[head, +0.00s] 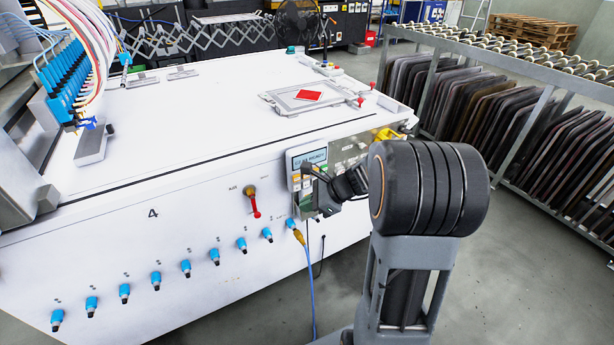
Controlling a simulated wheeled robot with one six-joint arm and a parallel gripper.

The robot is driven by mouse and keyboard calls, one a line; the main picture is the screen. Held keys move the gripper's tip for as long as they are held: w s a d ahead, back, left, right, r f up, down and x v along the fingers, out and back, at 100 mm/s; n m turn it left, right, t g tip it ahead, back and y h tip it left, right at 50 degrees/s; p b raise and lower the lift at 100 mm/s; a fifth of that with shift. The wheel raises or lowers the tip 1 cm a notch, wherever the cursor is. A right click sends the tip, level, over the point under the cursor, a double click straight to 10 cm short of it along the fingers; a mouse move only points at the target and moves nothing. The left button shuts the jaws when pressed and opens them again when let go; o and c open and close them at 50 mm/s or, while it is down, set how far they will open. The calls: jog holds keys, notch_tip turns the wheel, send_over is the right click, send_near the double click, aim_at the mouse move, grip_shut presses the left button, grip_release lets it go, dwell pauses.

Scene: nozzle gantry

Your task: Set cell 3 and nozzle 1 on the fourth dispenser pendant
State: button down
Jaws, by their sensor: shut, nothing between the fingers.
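The dispenser pendant (307,158) hangs on the front face of the white cabinet marked 4. It has a small pale display (310,160) at its top and coloured buttons below. The display text is too small to read with certainty. My gripper (322,178) is shut and empty, at the right side of the pendant's button area. It hides part of the lower keys, and I cannot tell whether its fingertips touch a button.
The white cabinet (220,120) carries a row of blue-capped fittings, a red-handled valve (253,200) and a blue hose (312,280). A frame with a red piece (307,95) lies on top. A rack of dark panels (500,110) stands at right.

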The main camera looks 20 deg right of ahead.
jog(key=s+a+r+n+h, duration=0.1)
jog(key=s+n+h, duration=0.1)
jog(key=s+n, duration=0.3)
jog(key=s+a+r+n+g+h, duration=0.1)
jog(key=s+r+n+h, duration=0.1)
jog(key=s+n, duration=0.3)
jog(key=s+a+r+n+g+h, duration=0.1)
jog(key=s+n+h, duration=0.3)
jog(key=n, duration=0.8)
jog(key=shift+s+a+r, duration=0.35)
jog(key=shift+s+a, duration=0.1)
jog(key=shift+a, duration=0.1)
jog(key=shift+a, duration=0.15)
